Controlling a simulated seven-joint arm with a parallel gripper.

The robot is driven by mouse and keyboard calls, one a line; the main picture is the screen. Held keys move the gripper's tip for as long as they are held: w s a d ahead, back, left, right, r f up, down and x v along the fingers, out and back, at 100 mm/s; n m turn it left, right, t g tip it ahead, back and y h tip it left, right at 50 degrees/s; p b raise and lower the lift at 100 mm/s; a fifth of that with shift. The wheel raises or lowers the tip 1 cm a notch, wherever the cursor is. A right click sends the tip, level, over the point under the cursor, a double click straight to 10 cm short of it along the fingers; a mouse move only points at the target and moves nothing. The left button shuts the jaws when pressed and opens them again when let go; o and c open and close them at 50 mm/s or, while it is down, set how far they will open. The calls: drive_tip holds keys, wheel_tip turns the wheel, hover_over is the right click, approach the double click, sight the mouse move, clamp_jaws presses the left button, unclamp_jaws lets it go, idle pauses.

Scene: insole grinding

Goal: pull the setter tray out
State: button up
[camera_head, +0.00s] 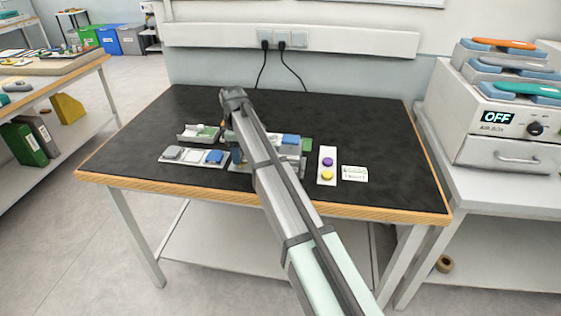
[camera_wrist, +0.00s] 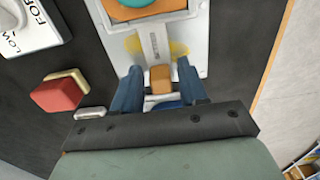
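In the wrist view, my gripper (camera_wrist: 160,68) has its two blue fingers apart. A small orange-brown block (camera_wrist: 161,80) shows between them, with a narrow gap on each side. A grey strip with small lettering (camera_wrist: 154,45) runs from the block along a pale plate (camera_wrist: 192,42), which looks like the setter tray, though I cannot be sure. An orange piece with a teal round top (camera_wrist: 147,13) is at the upper end. In the head view my arm hides the fingers and much of the middle fixture.
The black tabletop (camera_head: 385,125) is clear at right.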

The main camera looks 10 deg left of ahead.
drive_tip(key=shift+r, duration=0.2)
drive_tip(key=shift+r, duration=3.35)
